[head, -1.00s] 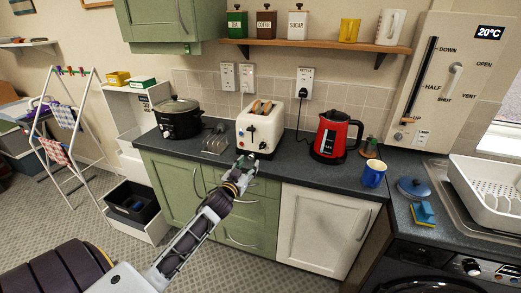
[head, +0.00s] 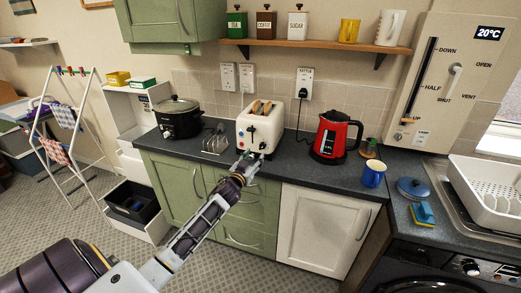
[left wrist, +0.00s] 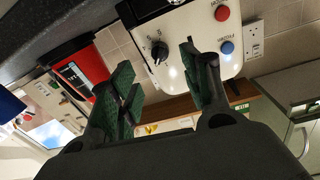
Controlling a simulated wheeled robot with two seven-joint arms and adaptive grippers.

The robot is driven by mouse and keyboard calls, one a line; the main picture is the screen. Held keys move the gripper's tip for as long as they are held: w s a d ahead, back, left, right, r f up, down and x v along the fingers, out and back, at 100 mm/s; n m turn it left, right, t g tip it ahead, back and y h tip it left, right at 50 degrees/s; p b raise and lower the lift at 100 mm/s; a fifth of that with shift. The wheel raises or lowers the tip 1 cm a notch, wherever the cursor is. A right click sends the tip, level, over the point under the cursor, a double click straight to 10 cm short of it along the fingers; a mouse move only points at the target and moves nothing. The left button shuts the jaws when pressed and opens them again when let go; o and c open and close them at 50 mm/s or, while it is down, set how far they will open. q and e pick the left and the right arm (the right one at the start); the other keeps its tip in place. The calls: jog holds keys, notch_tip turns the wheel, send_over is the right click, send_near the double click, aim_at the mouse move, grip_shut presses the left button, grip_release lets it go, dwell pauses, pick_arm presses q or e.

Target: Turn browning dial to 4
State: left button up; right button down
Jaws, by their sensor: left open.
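The cream toaster (head: 257,122) stands on the dark worktop with two slices of toast in its slots. Its black browning dial (left wrist: 160,52) shows in the left wrist view with small marks around it, in a picture turned roughly upside down. My left gripper (head: 249,160) is in front of the toaster's lower front. In the left wrist view my left gripper (left wrist: 157,70) is open and empty, its green-padded fingers either side of the dial in the picture. I cannot tell whether they touch it. The dial's exact setting is too small to read. My right gripper is not in view.
A red button (left wrist: 222,13) and a blue button (left wrist: 227,47) sit beside the dial. A red kettle (head: 331,137) stands right of the toaster, a wire rack (head: 215,144) and a black slow cooker (head: 178,120) left of it. A blue mug (head: 373,173) is farther right.

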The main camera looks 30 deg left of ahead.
aim_at(261, 148)
pick_arm(q)
jog(key=shift+w+a, duration=0.25)
jog(key=shift+w, duration=1.1)
jog(key=shift+w+a, duration=0.2)
jog(key=shift+w, duration=1.15)
jog(key=shift+w+a, duration=0.25)
jog(key=shift+w, duration=1.1)
jog(key=c, duration=1.1)
jog(key=shift+o, duration=0.2)
